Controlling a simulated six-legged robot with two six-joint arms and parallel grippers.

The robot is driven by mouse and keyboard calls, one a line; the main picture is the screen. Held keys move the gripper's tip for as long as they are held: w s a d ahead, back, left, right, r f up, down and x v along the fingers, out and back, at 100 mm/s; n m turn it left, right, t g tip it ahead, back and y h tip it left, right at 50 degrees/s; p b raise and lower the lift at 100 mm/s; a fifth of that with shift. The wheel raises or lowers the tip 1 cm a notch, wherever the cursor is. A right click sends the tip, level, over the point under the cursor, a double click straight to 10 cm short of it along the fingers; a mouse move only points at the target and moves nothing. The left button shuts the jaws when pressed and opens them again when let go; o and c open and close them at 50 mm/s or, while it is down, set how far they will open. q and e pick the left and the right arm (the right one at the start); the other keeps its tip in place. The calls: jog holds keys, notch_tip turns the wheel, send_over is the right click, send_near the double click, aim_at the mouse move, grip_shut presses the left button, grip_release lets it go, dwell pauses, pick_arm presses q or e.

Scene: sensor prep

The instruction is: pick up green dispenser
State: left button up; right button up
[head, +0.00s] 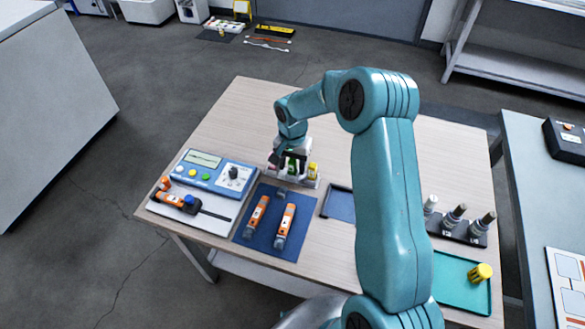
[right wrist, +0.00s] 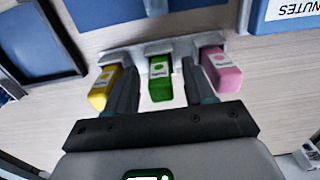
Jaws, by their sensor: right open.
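The green dispenser (right wrist: 160,88) stands in the middle of a white rack (right wrist: 133,55), between a yellow dispenser (right wrist: 102,88) and a pink dispenser (right wrist: 221,72). My right gripper (right wrist: 159,66) is open, with one finger on each side of the green dispenser; I cannot tell whether either finger touches it. In the head view my right gripper (head: 289,158) is over the rack at the middle of the wooden table, and the green dispenser (head: 292,167) shows partly behind it. My left gripper is not in view.
A blue meter (head: 215,172) and orange tools (head: 257,215) on a blue mat (head: 268,240) lie left of and in front of the rack. A dark-rimmed tray (head: 340,205) is to its right. A rack of grey-topped bottles (head: 455,228) and a teal tray (head: 455,285) are farther right.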

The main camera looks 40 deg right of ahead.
jog(key=shift+w, duration=0.1)
grip_shut()
notch_tip(320, 180, up, 20)
jog(key=c, duration=0.5)
grip_release()
jog(key=shift+c, duration=0.2)
jog(key=c, duration=0.3)
